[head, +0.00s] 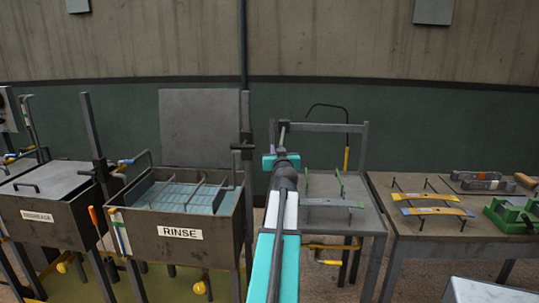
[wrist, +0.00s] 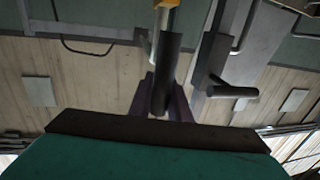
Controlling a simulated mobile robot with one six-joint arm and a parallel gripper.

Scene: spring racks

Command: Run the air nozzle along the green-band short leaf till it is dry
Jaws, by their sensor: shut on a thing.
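My gripper (head: 283,158) is raised in front of the middle stand in the head view. In the wrist view its dark fingers (wrist: 163,100) are shut on a black cylindrical grip with a yellow part beyond it, which looks like the air nozzle (wrist: 166,65). Its tip is not clear. A short grey leaf with green at its end (head: 333,203) lies on the middle stand (head: 360,222), right of my gripper and apart from it. Whether the leaf is wet cannot be told.
The rinse tank (head: 180,250) with a wire rack is at left, beside the degrease tank (head: 40,215). A thin black hose loop (head: 325,106) rises behind the stand.

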